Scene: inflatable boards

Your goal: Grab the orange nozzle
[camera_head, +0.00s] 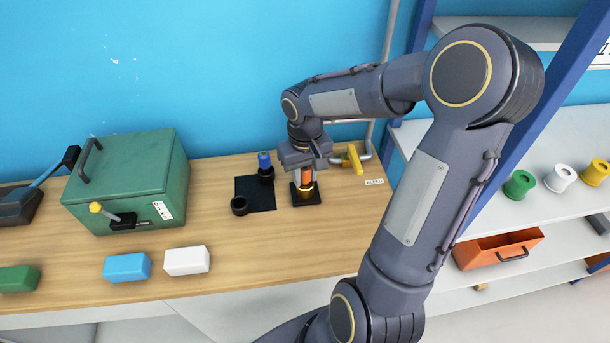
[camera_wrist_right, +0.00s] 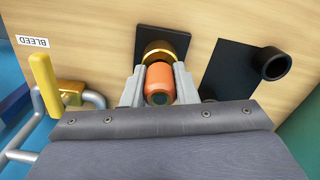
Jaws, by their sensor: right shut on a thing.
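The orange nozzle (camera_head: 306,175) stands upright over a brass ring on a small black square base (camera_head: 305,199) on the wooden bench. My right gripper (camera_head: 305,171) comes from above and is shut on the nozzle. In the right wrist view the nozzle (camera_wrist_right: 159,84) sits between the two grey fingers (camera_wrist_right: 158,88), with the brass ring (camera_wrist_right: 164,50) just beyond it. Whether the nozzle touches the ring is hard to tell. My left gripper is not in view.
A black mat (camera_head: 256,194) with a blue-topped piece (camera_head: 265,165) and a black ring (camera_head: 239,206) lies left of the nozzle. A yellow-handled valve (camera_head: 355,159) on a pipe stands close on the right. A green box (camera_head: 130,180) stands farther left, with blocks in front.

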